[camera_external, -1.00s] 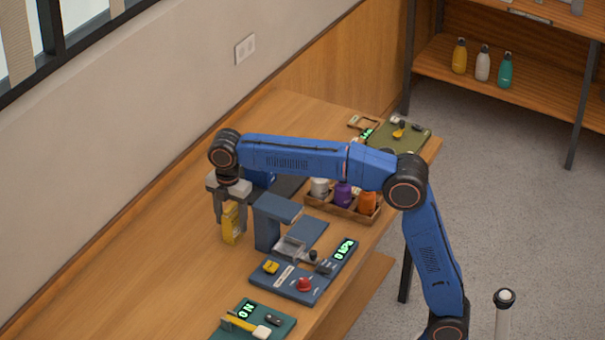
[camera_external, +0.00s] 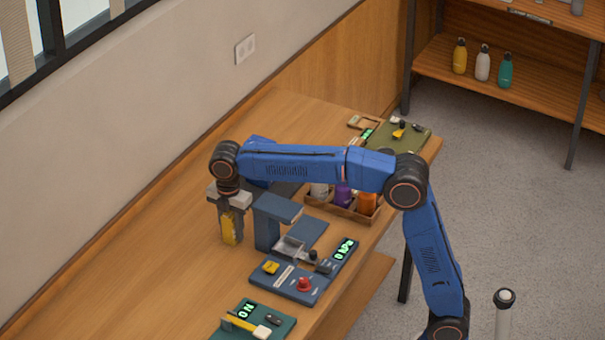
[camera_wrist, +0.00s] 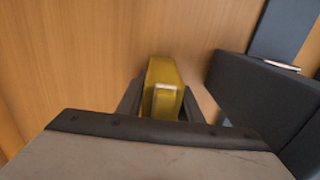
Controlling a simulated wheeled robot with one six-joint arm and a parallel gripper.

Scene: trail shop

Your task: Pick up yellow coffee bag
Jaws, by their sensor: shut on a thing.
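The yellow coffee bag (camera_external: 229,228) is upright at the left side of the blue press-like machine (camera_external: 267,228) on the wooden table. My gripper (camera_external: 230,226) points down and is shut on the bag, with a finger on each side of it. In the wrist view the bag (camera_wrist: 163,85) shows between the two dark fingers (camera_wrist: 160,102), with a small pale patch on it. The lower part of the bag is hidden from the wrist camera. I cannot tell whether the bag's base touches the table.
The blue machine stands close to the right of my gripper; its dark body (camera_wrist: 265,95) fills the wrist view's right side. A control panel (camera_external: 300,283), a teal device (camera_external: 255,322) and a wooden crate of containers (camera_external: 345,212) are nearby. The table (camera_external: 130,285) is clear to the left.

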